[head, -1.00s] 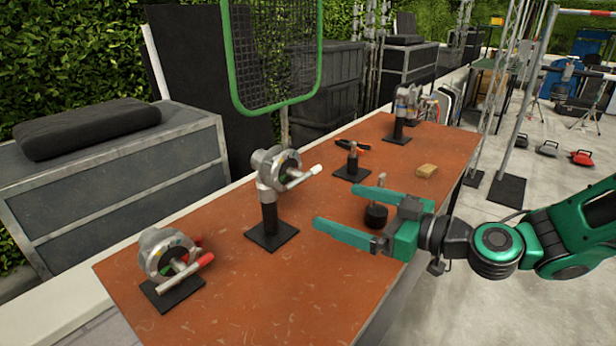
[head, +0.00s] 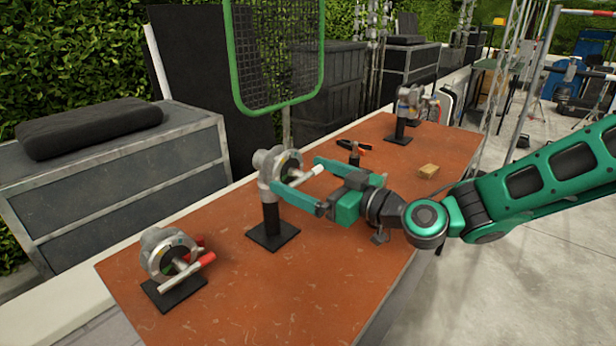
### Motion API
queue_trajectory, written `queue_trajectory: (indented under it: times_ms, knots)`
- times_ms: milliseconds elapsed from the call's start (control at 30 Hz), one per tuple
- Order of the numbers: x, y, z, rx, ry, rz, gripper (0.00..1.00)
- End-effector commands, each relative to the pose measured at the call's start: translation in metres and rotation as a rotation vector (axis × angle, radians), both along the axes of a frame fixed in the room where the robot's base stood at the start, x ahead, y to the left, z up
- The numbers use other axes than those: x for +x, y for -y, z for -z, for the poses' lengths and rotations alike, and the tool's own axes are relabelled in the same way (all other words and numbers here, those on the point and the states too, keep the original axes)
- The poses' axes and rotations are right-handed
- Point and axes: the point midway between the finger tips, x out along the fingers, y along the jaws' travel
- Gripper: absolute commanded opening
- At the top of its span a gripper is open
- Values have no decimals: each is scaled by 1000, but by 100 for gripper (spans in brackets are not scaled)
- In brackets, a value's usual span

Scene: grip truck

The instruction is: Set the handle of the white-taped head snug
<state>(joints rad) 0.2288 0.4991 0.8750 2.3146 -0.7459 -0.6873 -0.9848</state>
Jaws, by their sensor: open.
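The grip head whose handle has a white end (head: 268,160) stands upright on a black post and square base in the middle of the table. Its handle (head: 307,174) sticks out to the right and slightly up from the round grey disc. My gripper (head: 297,174) is open in front of this head. Its two green fingers point left toward it, one on the far side of the handle and one on the near side. The handle shows in the gap between them. I cannot tell whether a finger touches it. The near finger hides part of the head's lower edge.
Another head (head: 404,105) stands at the far end. The table's front middle (head: 300,290) is clear.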

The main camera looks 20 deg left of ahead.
Motion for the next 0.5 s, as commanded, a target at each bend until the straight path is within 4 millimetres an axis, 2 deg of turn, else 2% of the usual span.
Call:
queue_trajectory:
  times_ms: [333,367,500]
  knots:
    - [2,-4,0,0,0,1,100]
    - [2,-4,0,0,0,1,98]
    - [2,-4,0,0,0,1,64]
